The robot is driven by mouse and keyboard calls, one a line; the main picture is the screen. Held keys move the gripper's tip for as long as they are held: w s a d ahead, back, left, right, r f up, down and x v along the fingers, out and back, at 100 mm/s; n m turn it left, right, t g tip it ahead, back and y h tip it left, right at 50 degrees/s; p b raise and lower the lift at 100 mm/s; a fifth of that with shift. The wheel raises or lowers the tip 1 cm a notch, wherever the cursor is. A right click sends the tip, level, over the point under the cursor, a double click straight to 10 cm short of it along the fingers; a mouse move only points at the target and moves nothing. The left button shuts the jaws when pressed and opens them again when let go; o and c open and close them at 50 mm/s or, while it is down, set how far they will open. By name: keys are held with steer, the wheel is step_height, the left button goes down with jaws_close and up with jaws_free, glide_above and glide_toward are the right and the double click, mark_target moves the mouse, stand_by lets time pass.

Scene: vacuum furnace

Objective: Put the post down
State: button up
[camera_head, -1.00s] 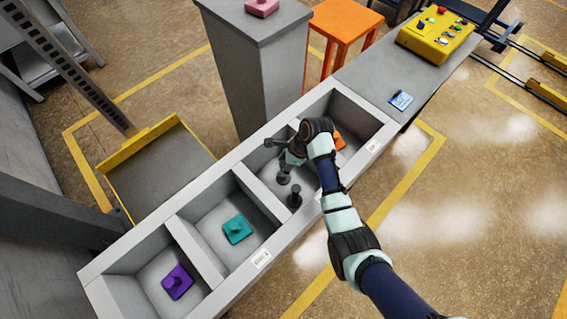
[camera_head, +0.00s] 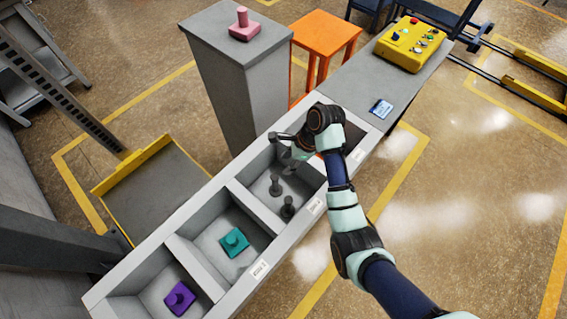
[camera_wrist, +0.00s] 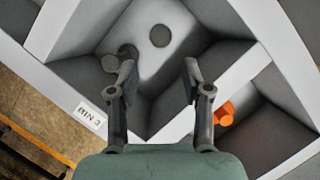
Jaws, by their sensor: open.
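Two dark grey posts stand upright in the third bin compartment, the back post (camera_head: 276,184) and the front post (camera_head: 287,207). In the wrist view their round tops show, one post at the upper middle (camera_wrist: 160,36) and one at the left (camera_wrist: 110,63), partly beside a finger. I cannot tell which one the task means. My gripper (camera_wrist: 156,85) is open and empty, with nothing between its fingers. In the head view my gripper (camera_head: 296,152) is over the far part of that compartment, apart from both posts, and partly hidden by my wrist.
The long grey bin row (camera_head: 236,184) has divider walls around the compartments. A teal block (camera_head: 234,242) and a purple block (camera_head: 180,298) lie in nearer compartments, an orange piece (camera_wrist: 224,114) in the neighbouring one. A grey pedestal (camera_head: 262,100) with a pink piece (camera_head: 242,24) stands close behind.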

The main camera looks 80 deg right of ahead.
stand_by(0.3)
steer(key=w+a+r+n+t+h, duration=0.15)
steer(key=w+a+r+n, duration=0.35)
steer(key=w+a+n, duration=0.5)
steer(key=w+a+r+n+t+h, duration=0.1)
steer(key=w+a+r+n+t, duration=0.1)
steer(key=w+a+r+n, duration=0.55)
steer(key=s+a+r+n+t, duration=0.1)
steer(key=a+r+n+t, duration=0.1)
steer(key=a+r+n, duration=0.2)
steer(key=a+r+n+t+y, duration=0.1)
steer(key=a+r+n+t, duration=0.2)
steer(key=a+n, duration=0.8)
steer(key=a+r, duration=0.2)
steer(key=a, duration=0.5)
steer(key=shift+s+a, duration=0.2)
steer(key=shift+s, duration=0.15)
